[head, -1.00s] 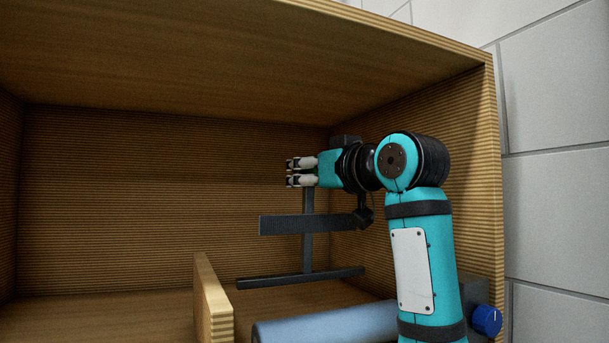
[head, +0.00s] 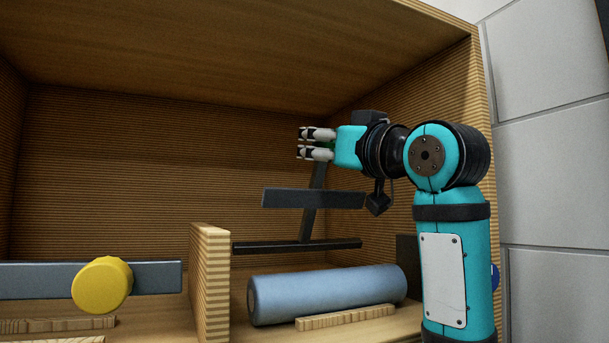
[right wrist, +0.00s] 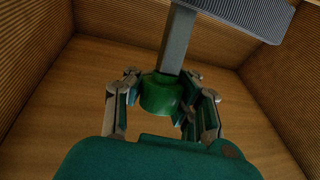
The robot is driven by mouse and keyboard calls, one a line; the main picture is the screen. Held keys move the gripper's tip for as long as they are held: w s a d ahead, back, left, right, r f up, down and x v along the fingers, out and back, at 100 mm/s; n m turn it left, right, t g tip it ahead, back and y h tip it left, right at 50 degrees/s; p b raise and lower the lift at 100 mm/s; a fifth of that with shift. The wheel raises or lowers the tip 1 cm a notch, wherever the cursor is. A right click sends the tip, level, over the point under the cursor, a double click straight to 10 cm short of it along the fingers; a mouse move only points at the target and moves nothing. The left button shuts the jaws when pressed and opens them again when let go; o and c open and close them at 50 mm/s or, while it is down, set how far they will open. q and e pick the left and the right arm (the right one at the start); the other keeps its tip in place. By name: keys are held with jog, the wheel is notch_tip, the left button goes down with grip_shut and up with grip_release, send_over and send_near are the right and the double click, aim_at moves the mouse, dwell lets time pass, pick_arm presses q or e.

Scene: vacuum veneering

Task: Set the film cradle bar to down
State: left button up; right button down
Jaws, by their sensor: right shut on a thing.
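The film cradle bar is a dark grey frame in the head view, with a wide flat crosspiece (head: 313,198) on a post that rises from a low base bar (head: 297,247). The post leans, its top to the right of its foot. My right gripper (head: 303,144) is at the top of the post. In the right wrist view, my right gripper (right wrist: 165,95) is shut on a green knob (right wrist: 161,95) at the end of the grey post (right wrist: 176,42). The knob is mostly hidden in the head view. My left gripper is not in view.
A blue roll (head: 325,293) lies below the frame, behind a small wooden strip (head: 345,319). A wooden divider (head: 210,280) stands to its left. Further left is a grey bar (head: 40,280) with a yellow knob (head: 102,285). Wooden walls and a roof enclose the space.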

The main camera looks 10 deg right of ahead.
jog(key=s+f+t+b, duration=0.1)
jog(key=b, duration=0.1)
jog(key=s+d+f+t+y+b, duration=0.1)
jog(key=s+b, duration=0.1)
jog(key=shift+d+n, duration=0.1)
jog(key=shift+n, duration=0.2)
pick_arm(q)
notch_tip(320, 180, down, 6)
jog(key=b, duration=0.1)
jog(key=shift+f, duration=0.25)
pick_arm(e)
jog(key=shift+s+d, duration=0.15)
jog(key=shift+s, duration=0.2)
jog(key=shift+y, duration=0.4)
jog(key=c, duration=1)
grip_release()
jog(key=shift+d, duration=0.3)
jog(key=shift+o, duration=0.3)
jog(key=shift+a, duration=0.2)
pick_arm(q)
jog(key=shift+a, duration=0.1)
pick_arm(e)
jog(key=shift+s, duration=0.1)
jog(key=v, duration=1.2)
jog(key=shift+a+f, duration=0.1)
jog(key=shift+a, duration=0.05)
